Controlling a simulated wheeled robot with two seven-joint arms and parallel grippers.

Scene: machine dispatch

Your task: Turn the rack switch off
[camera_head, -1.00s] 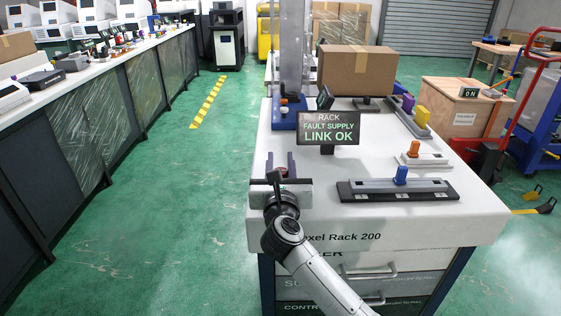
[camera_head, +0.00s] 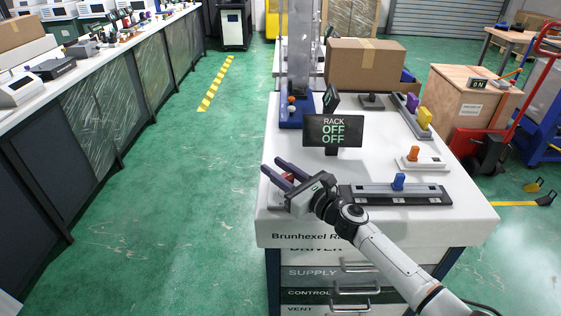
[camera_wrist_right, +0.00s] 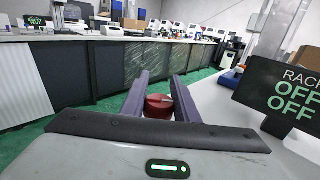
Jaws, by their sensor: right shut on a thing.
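The rack display (camera_head: 333,130) stands on the white rack cabinet's top (camera_head: 300,225) and reads "RACK OFF OFF". My right gripper (camera_head: 273,165) is at the top's near left edge, its fingers pointing to the far left. In the right wrist view, a round red knob (camera_wrist_right: 159,104) sits between its two dark fingers (camera_wrist_right: 161,80), and the gripper is shut on it. In the head view only a little red (camera_head: 287,177) shows between the fingers; the knob's base is hidden. The display also shows in the right wrist view (camera_wrist_right: 290,95). My left gripper is not in view.
A dark slide rail with a blue knob (camera_head: 398,182) lies right of my gripper. An orange-knobbed switch (camera_head: 413,154) and a cardboard box (camera_head: 365,66) stand farther back. A wooden crate (camera_head: 462,95) bears an "ON" sign. Open green floor (camera_head: 180,210) lies left.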

